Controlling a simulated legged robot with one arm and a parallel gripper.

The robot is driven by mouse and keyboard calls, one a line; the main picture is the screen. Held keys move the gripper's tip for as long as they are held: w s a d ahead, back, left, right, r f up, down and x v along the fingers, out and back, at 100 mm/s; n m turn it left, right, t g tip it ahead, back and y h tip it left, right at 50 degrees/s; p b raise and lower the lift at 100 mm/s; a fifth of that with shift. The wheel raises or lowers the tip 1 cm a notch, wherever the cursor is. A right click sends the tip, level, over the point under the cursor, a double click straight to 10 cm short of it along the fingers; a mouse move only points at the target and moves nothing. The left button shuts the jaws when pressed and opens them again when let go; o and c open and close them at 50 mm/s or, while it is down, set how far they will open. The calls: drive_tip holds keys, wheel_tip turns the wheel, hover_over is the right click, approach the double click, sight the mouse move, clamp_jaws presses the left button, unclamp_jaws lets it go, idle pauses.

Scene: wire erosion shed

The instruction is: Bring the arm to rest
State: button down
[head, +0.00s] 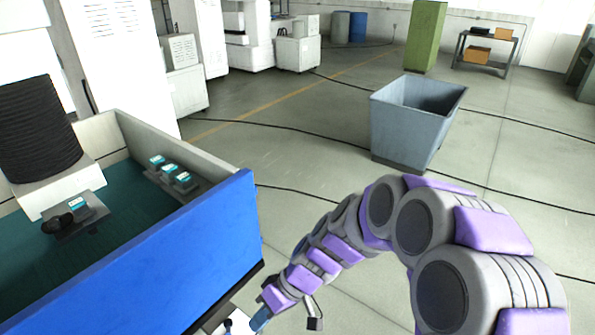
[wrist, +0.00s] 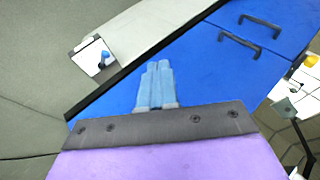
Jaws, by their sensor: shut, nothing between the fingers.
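My arm, grey with purple pads, reaches from the lower right of the head view down to the bottom centre. My gripper (head: 262,318) is at the bottom edge there, low beside the blue machine tank (head: 150,262). In the wrist view my gripper (wrist: 158,66) shows two light blue fingers pressed together, with nothing between them. Behind the fingers is a blue panel (wrist: 205,70) with dark handles (wrist: 240,45). I cannot tell whether the fingertips touch it.
The tank's teal bed (head: 110,225) holds several small dark blocks with teal labels. A grey-blue bin (head: 400,130) stands on the floor beyond my arm. Thin dark cables (head: 290,188) cross the floor. A green cabinet (head: 425,35) and a shelf cart (head: 485,52) stand far back. Open floor lies around the bin.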

drive_tip(key=s+d+r+m+h, duration=0.3)
drive_tip(key=s+d+r+m, duration=0.1)
drive_tip(key=s+d, duration=0.5)
drive_tip(key=s+d+r+m+t+h, duration=0.1)
drive_tip(key=s+d+r+m+h, duration=0.3)
drive_tip(key=s+d, duration=0.6)
drive_tip(key=d+r+m, duration=0.1)
drive_tip(key=d, duration=0.1)
drive_tip(key=shift+s+d+r, duration=0.15)
drive_tip(key=shift+d+r, duration=0.15)
drive_tip(key=shift+r, duration=0.1)
